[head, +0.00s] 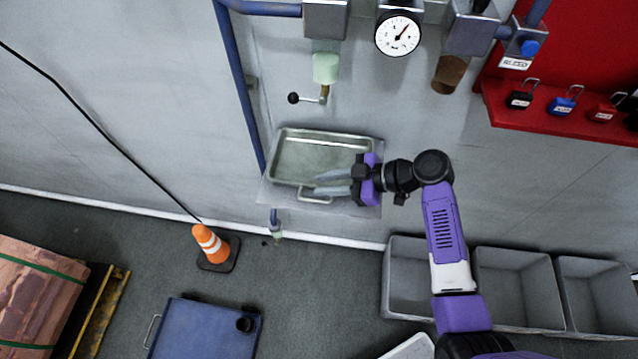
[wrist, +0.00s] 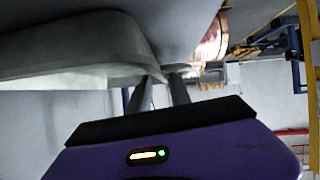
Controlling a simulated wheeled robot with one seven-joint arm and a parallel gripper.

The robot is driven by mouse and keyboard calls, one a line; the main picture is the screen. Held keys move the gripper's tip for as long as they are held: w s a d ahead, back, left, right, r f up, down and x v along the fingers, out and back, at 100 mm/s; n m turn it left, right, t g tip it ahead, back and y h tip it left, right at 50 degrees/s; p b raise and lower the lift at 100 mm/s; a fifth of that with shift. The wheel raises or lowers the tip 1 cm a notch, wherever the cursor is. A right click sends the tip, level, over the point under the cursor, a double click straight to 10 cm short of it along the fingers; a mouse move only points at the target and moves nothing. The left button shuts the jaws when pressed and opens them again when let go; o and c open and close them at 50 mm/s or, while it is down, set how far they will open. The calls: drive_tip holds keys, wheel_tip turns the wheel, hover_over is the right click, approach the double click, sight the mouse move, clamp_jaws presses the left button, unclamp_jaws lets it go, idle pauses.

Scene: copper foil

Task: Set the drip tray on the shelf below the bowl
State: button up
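The drip tray (head: 318,157) is a shallow grey metal pan with a looped handle (head: 315,199) on its near side. It is over the grey shelf (head: 367,207) against the wall, below the pale green bowl (head: 325,68); I cannot tell whether it rests on the shelf or hangs just above it. My gripper (head: 317,185) reaches in from the right, fingers at the tray's near rim by the handle. In the wrist view the tray (wrist: 70,55) runs into the narrow gap between the fingers (wrist: 160,88). It looks held; the contact is partly hidden.
A small lever valve (head: 308,98) sits between bowl and tray. A blue pipe (head: 240,90) runs down left of the shelf. A brown bowl (head: 450,75) and red lock board (head: 560,115) are to the right. Grey bins (head: 515,285), a cone (head: 209,244) and blue cart (head: 205,330) stand below.

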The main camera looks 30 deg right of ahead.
drive_tip(key=b+v, duration=0.1)
drive_tip(key=v, duration=0.8)
drive_tip(key=shift+s+d+r, duration=0.15)
drive_tip(key=shift+s+d, duration=0.05)
drive_tip(key=shift+d, duration=0.05)
drive_tip(key=w+d+m+t+h, duration=0.1)
drive_tip(key=d+m+h, duration=0.2)
drive_tip(key=w+d+m+t+h, duration=0.1)
drive_tip(key=d+m+t+h, duration=0.1)
drive_tip(key=d+m+h, duration=0.1)
drive_tip(key=w+d+m+t+h, duration=0.1)
drive_tip(key=d+m+t+h, duration=0.1)
drive_tip(key=m, duration=0.3)
drive_tip(key=shift+w+d+h, duration=0.3)
drive_tip(key=shift+d+h, duration=0.1)
drive_tip(key=shift+d, duration=0.15)
drive_tip(key=s+a+r, duration=0.2)
drive_tip(key=s+a, duration=0.3)
drive_tip(key=s, duration=0.5)
drive_tip(key=s+a+r+t, duration=0.1)
drive_tip(key=s+a+r, duration=0.2)
drive_tip(key=s+a, duration=0.3)
drive_tip(key=s+a+r, duration=0.3)
drive_tip(key=s+a, duration=0.3)
drive_tip(key=s, duration=0.9)
drive_tip(key=shift+s+m+t+h, duration=0.3)
drive_tip(key=shift+t, duration=0.1)
